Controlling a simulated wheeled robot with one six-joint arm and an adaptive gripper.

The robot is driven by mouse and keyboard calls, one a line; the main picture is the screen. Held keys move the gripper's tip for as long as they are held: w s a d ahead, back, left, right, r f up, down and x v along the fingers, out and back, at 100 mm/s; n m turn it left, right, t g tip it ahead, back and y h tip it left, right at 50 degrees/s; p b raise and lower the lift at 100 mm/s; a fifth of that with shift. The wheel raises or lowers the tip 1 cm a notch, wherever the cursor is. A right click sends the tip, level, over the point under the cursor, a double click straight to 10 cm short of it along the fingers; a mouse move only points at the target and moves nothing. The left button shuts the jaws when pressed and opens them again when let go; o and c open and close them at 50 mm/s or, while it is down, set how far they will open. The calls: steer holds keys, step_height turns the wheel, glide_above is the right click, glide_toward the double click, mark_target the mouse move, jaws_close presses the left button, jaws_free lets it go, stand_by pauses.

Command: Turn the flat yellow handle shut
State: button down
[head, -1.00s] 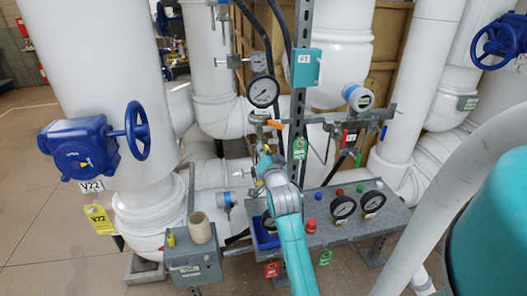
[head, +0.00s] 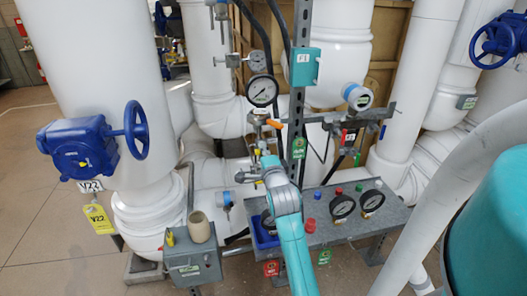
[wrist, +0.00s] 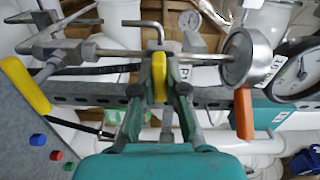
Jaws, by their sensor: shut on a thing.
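The yellow handle (wrist: 159,78) is in the middle of the wrist view, seen narrow, between the two fingers of my gripper (wrist: 159,62). My gripper is shut on it, with one finger on each side. The handle sits on a thin metal pipe that runs across the wrist view. In the head view my gripper (head: 262,160) is at the pipework below the large gauge, and my own arm mostly hides the handle there.
An orange handle (wrist: 244,112) and a second yellow handle (wrist: 25,87) flank the gripper in the wrist view. A large gauge (head: 262,91) hangs above, beside a slotted upright post (head: 298,108). A grey panel (head: 357,221) with gauges and buttons stands to the right.

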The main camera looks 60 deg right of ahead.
steer(key=shift+f+m, duration=0.1)
steer(key=shift+m, duration=0.6)
steer(key=c, duration=1.2)
jaws_free()
steer(key=shift+s, duration=0.1)
steer(key=v, duration=1.2)
